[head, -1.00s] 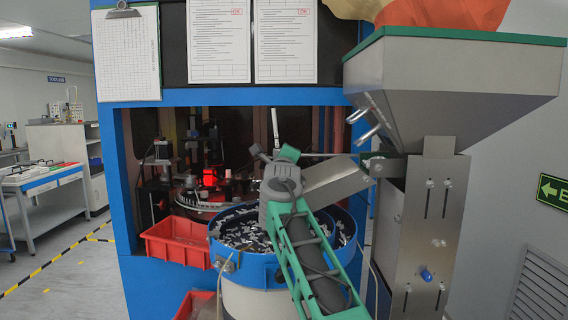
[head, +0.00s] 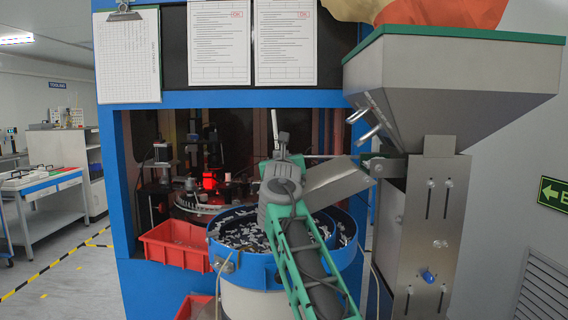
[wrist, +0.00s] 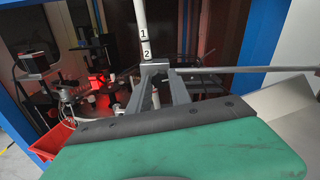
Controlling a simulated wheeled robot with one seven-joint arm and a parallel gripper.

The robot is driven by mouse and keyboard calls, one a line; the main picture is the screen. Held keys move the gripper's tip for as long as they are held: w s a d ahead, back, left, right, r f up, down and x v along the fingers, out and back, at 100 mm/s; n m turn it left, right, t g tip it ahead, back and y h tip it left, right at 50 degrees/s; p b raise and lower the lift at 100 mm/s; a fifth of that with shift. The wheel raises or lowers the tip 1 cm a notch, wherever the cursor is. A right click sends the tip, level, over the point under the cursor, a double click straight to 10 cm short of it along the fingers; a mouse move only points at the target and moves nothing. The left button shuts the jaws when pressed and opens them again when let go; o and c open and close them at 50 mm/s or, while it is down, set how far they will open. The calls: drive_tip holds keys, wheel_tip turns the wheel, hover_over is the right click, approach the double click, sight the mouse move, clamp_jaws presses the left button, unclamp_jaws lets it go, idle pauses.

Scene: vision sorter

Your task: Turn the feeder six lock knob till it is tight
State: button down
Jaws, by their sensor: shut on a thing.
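My gripper (wrist: 155,74) reaches up from the green palm in the wrist view. Its two grey fingers close in at the foot of a white post (wrist: 144,32) marked 1 and 2. They are shut on a small grey part there, the lock knob, mostly hidden by the fingertips. A thin grey rod (wrist: 245,70) runs right from this spot. In the head view my gripper (head: 283,142) is small, above the feeder bowl (head: 228,262) and left of the metal chute (head: 335,188). Knob tightness cannot be seen.
The large hopper (head: 455,85) and its steel stand (head: 430,240) rise close on the right. A red bin (head: 175,245) is left of the bowl. The blue machine frame (head: 125,190) surrounds the opening with lit equipment behind.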

drive_tip(key=shift+f+m, duration=0.15)
drive_tip(key=shift+m, duration=0.85)
drive_tip(key=c, duration=1.2)
unclamp_jaws()
drive_tip(key=shift+o, duration=0.2)
drive_tip(key=s+b, duration=0.5)
drive_tip(key=s, duration=0.3)
drive_tip(key=shift+b, duration=0.35)
